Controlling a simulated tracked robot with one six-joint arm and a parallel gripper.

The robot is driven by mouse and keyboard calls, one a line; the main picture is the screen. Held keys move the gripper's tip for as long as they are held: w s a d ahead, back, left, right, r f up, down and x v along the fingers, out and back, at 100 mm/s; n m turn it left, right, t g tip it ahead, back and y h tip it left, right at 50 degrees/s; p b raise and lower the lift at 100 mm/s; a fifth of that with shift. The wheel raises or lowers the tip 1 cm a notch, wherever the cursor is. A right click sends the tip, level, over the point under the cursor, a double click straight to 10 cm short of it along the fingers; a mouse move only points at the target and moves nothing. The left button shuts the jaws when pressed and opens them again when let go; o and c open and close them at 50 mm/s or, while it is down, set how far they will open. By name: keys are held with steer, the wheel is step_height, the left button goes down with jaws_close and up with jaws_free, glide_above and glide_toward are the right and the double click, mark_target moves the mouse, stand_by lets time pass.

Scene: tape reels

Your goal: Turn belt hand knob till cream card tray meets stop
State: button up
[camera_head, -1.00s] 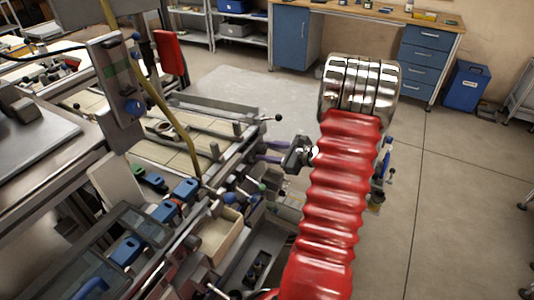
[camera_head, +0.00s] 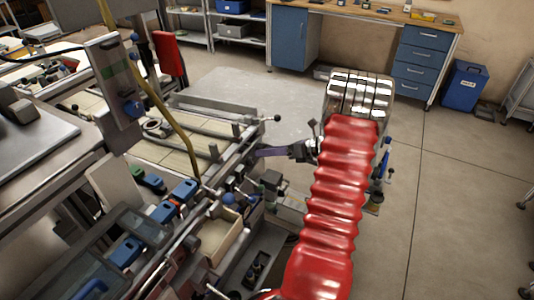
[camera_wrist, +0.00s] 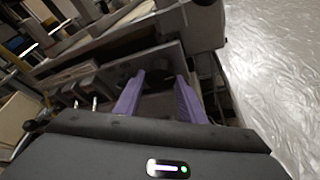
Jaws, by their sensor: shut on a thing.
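My gripper (camera_wrist: 158,82) has two purple fingers, set a little apart around a dark part in the wrist view. I take this dark part to be the belt hand knob (camera_wrist: 153,79); it is in shadow and its outline is unclear. In the head view my gripper (camera_head: 258,153) reaches left from the red-sleeved arm to the near side of the machine, and the knob is hidden there. A cream open tray (camera_head: 222,238) sits in the machine's front part, left of and below the gripper. I cannot make out its stop.
The machine bed (camera_head: 170,150) with rails and pale panels lies left of the gripper. Blue-handled clamps (camera_head: 183,190) and small levers stand close by. A yellow hose (camera_head: 173,118) hangs over the bed. Open floor (camera_head: 450,190) lies right of my arm.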

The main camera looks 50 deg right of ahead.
steer(key=shift+f+m+y, duration=0.25)
steer(key=shift+m+y, duration=0.35)
steer(key=shift+m, duration=0.3)
steer(key=o, duration=0.7)
steer(key=shift+d, duration=0.1)
steer(key=shift+o, duration=0.5)
steer(key=shift+r, duration=0.1)
steer(key=v, duration=1.3)
steer(key=shift+s+d, duration=0.2)
steer(key=shift+s, duration=0.15)
